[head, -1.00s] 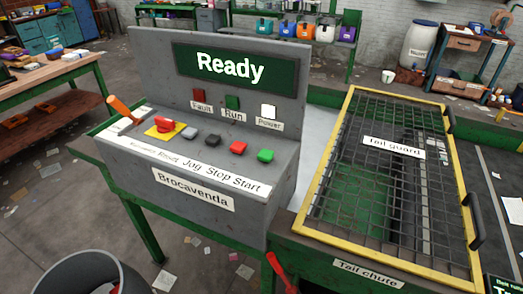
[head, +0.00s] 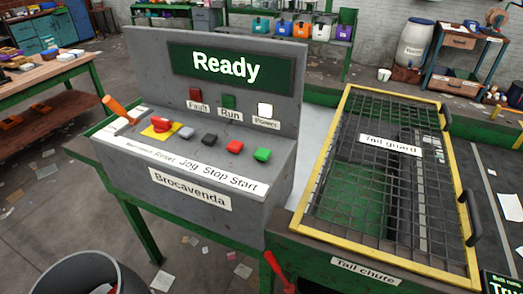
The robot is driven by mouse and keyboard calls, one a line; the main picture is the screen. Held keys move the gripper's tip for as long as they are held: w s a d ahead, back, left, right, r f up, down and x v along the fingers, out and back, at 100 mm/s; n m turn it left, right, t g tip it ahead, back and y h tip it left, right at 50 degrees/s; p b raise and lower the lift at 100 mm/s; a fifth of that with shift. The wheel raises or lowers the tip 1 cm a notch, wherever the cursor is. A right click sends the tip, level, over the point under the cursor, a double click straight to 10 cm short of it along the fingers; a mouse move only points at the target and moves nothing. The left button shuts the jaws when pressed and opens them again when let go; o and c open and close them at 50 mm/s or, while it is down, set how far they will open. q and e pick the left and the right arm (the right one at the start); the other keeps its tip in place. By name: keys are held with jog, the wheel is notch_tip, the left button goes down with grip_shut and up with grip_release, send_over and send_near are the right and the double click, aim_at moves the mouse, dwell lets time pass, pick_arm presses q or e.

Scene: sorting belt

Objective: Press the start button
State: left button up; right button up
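A red knob on a yellow plate (head: 157,128) and an orange-handled lever (head: 119,109) are further left. The console's screen (head: 228,68) reads "Ready". The power lamp (head: 265,110) is lit white; the run and fault lamps look dark. Neither gripper is in view.
A yellow-framed mesh tail guard (head: 385,190) lies over the tail chute to the right of the console. A red handle (head: 278,270) sticks up below the console. A grey bin (head: 88,275) stands at bottom left. The space before the buttons is clear.

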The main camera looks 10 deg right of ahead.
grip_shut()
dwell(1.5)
